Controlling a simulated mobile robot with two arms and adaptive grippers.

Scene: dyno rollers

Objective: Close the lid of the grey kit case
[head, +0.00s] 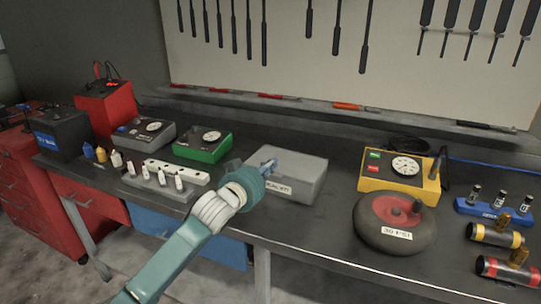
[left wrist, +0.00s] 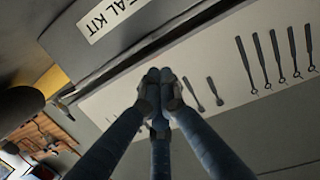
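The grey kit case (head: 305,178) sits on the dark bench at mid picture, its label on the front face. Its top looks flat and lies level, so the lid appears down; a small gap cannot be ruled out. My left gripper (head: 264,166) is over the left part of the case top, partly covering it. In the left wrist view, the three fingers (left wrist: 160,78) are drawn together with nothing between them, and the case (left wrist: 75,50) with its label fills the upper left. Contact with the lid cannot be told. My right gripper is out of view.
Left of the case are a green gauge box (head: 203,146), a grey gauge box (head: 146,132) and a white rack (head: 175,172). To the right are a yellow gauge box (head: 400,182) and a wheel (head: 394,222). A tool board (head: 400,75) stands behind.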

